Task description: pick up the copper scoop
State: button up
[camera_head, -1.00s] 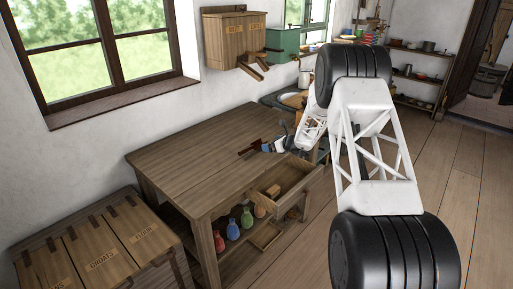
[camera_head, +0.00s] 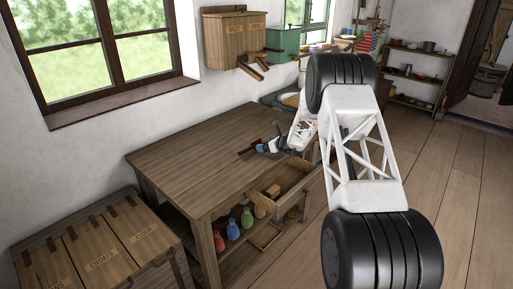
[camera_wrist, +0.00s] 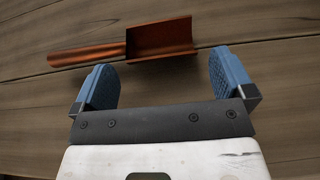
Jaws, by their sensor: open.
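The copper scoop (camera_wrist: 160,38) lies on the wooden table top in the wrist view. Its handle points left and its open square pan is to the right. My gripper (camera_wrist: 166,75) is open and empty, with its two blue-padded fingers apart and reaching toward the scoop. The pan lies ahead of the gap between the fingers, and I see no contact. In the head view my gripper (camera_head: 267,147) is small, low over the back right part of the table (camera_head: 190,170). There the scoop is only a small dark reddish shape beside the fingers.
An open drawer (camera_head: 290,180) juts from the table's front, below my arm. Coloured bottles (camera_head: 233,229) stand on the shelf underneath. Wooden bins (camera_head: 100,250) stand at the lower left. A wall box (camera_head: 234,38) hangs behind the table. The table's left half is clear.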

jog(key=shift+w+a+f, duration=0.25)
jog(key=shift+w+a, duration=0.2)
jog(key=shift+w, duration=0.1)
jog(key=shift+c, duration=0.3)
jog(key=c, duration=0.8)
jog(key=shift+r, duration=0.2)
jog(key=shift+r, duration=1.4)
jog(key=shift+s+r, duration=0.25)
jog(key=s, duration=0.5)
jog(key=s+r, duration=0.1)
jog(key=s, duration=0.4)
jog(key=s+d, duration=0.1)
jog(key=s, duration=0.4)
jog(key=shift+s+r, duration=0.15)
jog(key=shift+s, duration=0.1)
